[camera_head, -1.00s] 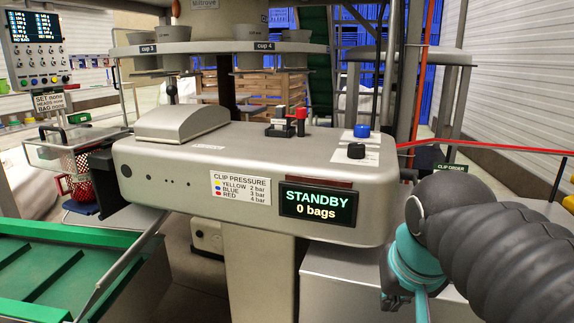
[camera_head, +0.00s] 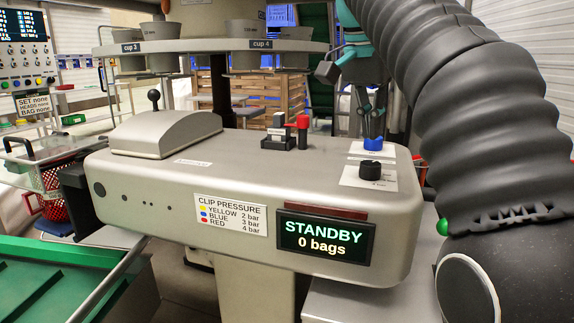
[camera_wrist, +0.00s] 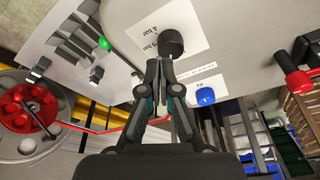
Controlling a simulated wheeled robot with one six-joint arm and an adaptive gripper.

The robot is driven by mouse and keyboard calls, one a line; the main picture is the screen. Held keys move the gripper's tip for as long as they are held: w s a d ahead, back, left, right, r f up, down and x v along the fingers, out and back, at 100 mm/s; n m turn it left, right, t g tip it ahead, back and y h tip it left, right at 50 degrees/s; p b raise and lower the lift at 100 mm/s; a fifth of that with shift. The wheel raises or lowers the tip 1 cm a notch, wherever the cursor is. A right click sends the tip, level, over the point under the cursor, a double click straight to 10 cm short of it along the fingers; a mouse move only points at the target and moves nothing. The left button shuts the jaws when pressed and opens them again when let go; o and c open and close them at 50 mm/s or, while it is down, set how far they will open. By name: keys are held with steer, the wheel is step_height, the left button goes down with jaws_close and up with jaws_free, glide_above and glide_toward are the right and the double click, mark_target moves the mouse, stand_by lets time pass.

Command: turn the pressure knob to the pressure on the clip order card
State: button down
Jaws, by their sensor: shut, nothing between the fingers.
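The black pressure knob (camera_head: 370,169) sits on a white plate on top of the grey clipper, near its right end. In the wrist view the knob (camera_wrist: 171,43) has "4 bar" and another, blurred bar mark beside it. My gripper (camera_head: 373,132) is shut and empty, reaching down over the blue button (camera_head: 373,144) behind the knob. In the wrist view my fingertips (camera_wrist: 165,64) appear just short of the knob, with the blue button (camera_wrist: 205,97) to their right. I cannot tell whether they touch anything. The clip order card is not readable in any view now.
A clip pressure label (camera_head: 231,215) on the front lists yellow 2 bar, blue 3 bar, red 4 bar. The display (camera_head: 325,237) reads STANDBY, 0 bags. A red-topped lever (camera_head: 303,131) stands left of the knob. A cup shelf (camera_head: 210,47) hangs behind.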

steer(key=shift+s+a+b+x, duration=0.2)
steer(key=shift+b+x, duration=0.45)
steer(key=shift+x, duration=0.45)
steer(key=shift+s+a+b+x, duration=0.2)
steer(key=shift+b+x, duration=0.4)
steer(key=shift+x, duration=0.55)
steer(key=shift+s+a+b+x, duration=0.1)
steer(key=shift+a+b+x, duration=0.1)
steer(key=shift+b+x, duration=0.7)
steer(key=shift+w+a+f+p, duration=0.3)
steer(key=shift+w+a+p, duration=0.45)
steer(key=shift+p, duration=1.25)
steer(key=shift+w, duration=0.1)
steer(key=shift+w+a, duration=0.15)
steer(key=shift+w, duration=0.1)
steer(key=shift+a, duration=0.2)
steer(key=shift+a, duration=0.2)
steer(key=shift+w+d+v, duration=0.15)
steer(key=shift+v, duration=0.8)
steer(key=shift+w+d+v, duration=0.15)
steer(key=shift+d+v, duration=0.05)
steer(key=shift+v, duration=0.75)
steer(key=shift+w+d+v, duration=0.15)
steer(key=shift+v, duration=0.85)
